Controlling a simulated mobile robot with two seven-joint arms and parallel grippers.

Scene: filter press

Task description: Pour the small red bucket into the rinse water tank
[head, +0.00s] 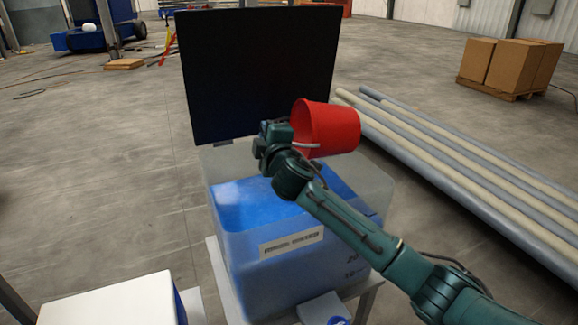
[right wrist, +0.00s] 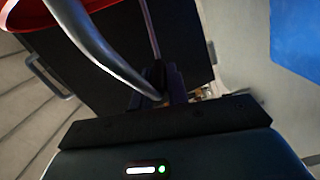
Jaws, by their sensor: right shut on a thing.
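The small red bucket (head: 328,130) is tipped nearly onto its side above the back right part of the rinse water tank (head: 240,275). Its wider end faces left; its inside and contents are hidden. My right gripper (head: 275,132) is at the bucket's left, shut on its grey handle. In the right wrist view the handle (right wrist: 100,50) curves down to the fingers (right wrist: 172,88), and a bit of red bucket (right wrist: 30,13) shows at top left. The tank is a translucent box with a white label and blue water inside. My left gripper is not in view.
A large black panel (head: 255,70) stands upright behind the tank. Grey and cream pipes (head: 470,165) lie on the floor at right. Cardboard boxes (head: 510,65) sit on a pallet at back right. A white-topped box (head: 115,305) stands at front left.

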